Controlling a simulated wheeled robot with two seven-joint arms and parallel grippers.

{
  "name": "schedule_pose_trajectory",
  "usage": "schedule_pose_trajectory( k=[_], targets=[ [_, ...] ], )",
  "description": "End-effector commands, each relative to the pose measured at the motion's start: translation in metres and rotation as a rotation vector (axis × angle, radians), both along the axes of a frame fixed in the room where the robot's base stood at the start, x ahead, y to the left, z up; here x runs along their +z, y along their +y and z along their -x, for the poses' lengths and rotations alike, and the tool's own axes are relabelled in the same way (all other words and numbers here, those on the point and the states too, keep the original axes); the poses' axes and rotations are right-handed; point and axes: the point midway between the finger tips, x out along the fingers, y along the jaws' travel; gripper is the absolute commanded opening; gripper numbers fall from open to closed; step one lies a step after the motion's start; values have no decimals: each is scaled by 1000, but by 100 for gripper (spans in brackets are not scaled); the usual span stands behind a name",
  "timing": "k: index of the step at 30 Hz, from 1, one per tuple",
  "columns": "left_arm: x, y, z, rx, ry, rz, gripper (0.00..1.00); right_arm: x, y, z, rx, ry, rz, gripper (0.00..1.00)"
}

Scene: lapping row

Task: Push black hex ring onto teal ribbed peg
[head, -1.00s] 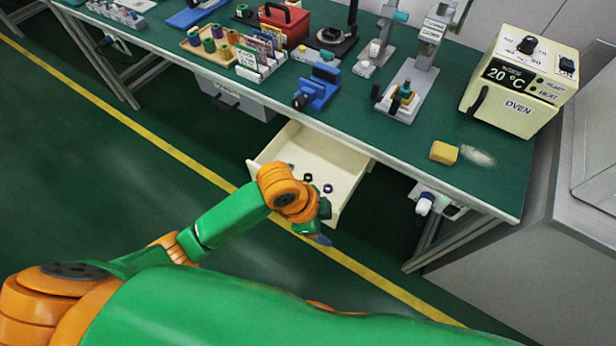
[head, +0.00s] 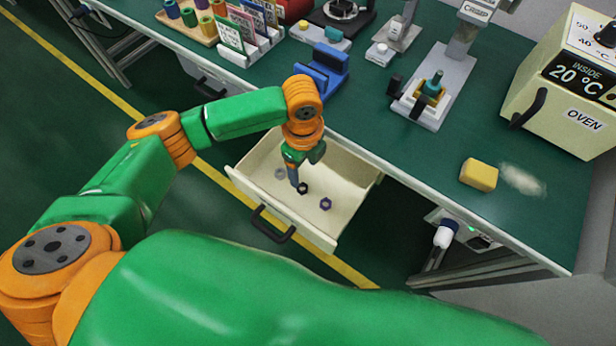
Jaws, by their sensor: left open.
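The black hex ring (head: 303,188) lies on the floor of the open cream drawer (head: 345,219). My left gripper (head: 295,180) points down into the drawer, just beside and above the black ring. It is open, and I see nothing held in it. The teal ribbed peg (head: 437,82) stands upright, with yellow at its base, in the grey press stand (head: 428,112) on the green bench. My right gripper is not in view.
A purple ring (head: 325,204) and a grey ring (head: 280,174) also lie in the drawer. A blue vise (head: 323,72), a yellow sponge (head: 479,174) and the oven (head: 565,85) stand on the bench.

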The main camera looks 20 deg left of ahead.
Motion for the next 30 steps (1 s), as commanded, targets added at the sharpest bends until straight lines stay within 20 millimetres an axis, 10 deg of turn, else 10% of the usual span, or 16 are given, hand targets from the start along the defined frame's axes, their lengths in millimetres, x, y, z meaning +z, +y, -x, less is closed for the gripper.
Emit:
schedule_pose_trajectory(
  k=[15, 23, 30],
  targets=[
    [-78, 4, 8, 1, 1, 0, 70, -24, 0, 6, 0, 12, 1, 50],
    [-81, 4, 8, 0, -1, -1, 70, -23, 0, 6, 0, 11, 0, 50],
    [-81, 4, 8, 0, -1, -1, 5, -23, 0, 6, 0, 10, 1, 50]
  ],
)
